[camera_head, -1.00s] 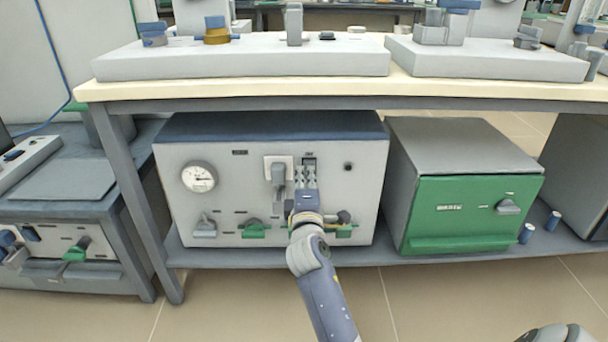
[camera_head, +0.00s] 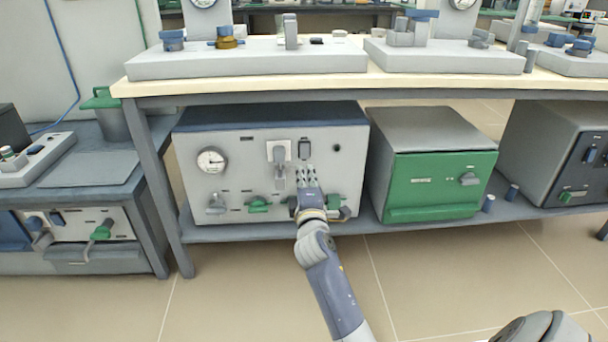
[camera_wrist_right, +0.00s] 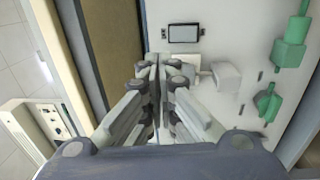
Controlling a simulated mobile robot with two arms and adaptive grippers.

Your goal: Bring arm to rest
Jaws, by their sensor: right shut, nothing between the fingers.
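My right gripper (camera_head: 306,176) is in front of the light grey panel of a box-shaped unit (camera_head: 233,163) on the low shelf. Its fingers are shut with nothing between them, just below a dark rectangular switch (camera_head: 304,149). In the right wrist view the closed fingers (camera_wrist_right: 160,68) point toward the panel, and the same switch (camera_wrist_right: 184,33) shows beyond their tips. I cannot tell if the fingertips touch the panel. My right arm comes up from the bottom of the head view. My left gripper is not in view.
The panel carries a round gauge (camera_head: 211,160), a grey plug (camera_head: 279,155) and a green handle (camera_head: 258,204). To the right stands a green-fronted furnace (camera_head: 440,181). The table's top edge (camera_head: 330,88) overhangs the shelf. The floor (camera_head: 230,290) in front is clear.

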